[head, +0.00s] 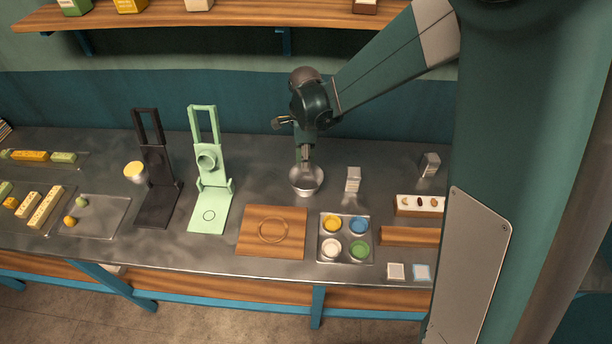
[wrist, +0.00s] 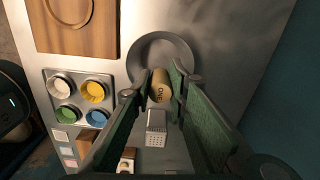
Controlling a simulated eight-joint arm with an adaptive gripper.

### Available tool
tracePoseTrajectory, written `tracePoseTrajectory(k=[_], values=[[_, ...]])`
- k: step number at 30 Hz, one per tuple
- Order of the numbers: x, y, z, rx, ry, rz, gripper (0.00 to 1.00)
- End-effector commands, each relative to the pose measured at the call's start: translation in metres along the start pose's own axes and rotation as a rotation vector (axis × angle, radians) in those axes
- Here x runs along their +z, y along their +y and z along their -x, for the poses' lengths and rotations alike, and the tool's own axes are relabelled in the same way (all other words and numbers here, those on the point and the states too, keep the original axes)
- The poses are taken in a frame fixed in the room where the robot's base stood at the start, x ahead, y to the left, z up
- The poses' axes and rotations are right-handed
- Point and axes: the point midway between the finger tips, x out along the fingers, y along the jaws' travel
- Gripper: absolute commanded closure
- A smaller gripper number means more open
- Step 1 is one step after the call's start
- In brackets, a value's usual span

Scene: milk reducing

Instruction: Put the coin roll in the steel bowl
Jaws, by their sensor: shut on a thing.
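The coin roll (wrist: 159,93) is a short tan cylinder with dark lettering. It sits between the fingertips of my gripper (wrist: 160,82), which is shut on it. The steel bowl (wrist: 146,51) is a round grey dish; in the wrist view the roll overlaps its lower edge. In the head view my gripper (head: 306,155) points down over the bowl (head: 307,187), and the roll cannot be made out there. The height of the roll above the bowl is hard to tell.
A wooden board (head: 257,248) and a tray of coloured cups (head: 345,258) stand in front of the bowl. Bare counter lies behind the bowl.

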Motion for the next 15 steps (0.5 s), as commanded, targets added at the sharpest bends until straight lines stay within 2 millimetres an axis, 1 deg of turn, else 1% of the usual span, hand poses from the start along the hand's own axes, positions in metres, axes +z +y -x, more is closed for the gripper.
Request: tracePoseTrajectory(k=[8, 11, 15], values=[[0.0, 0.0, -0.003, 0.0, 0.0, 0.0, 0.96], [0.0, -0.001, -0.009, 0.0, 0.0, 0.0, 0.96], [0.0, -0.001, -0.025, 0.0, 0.0, 0.0, 0.96]])
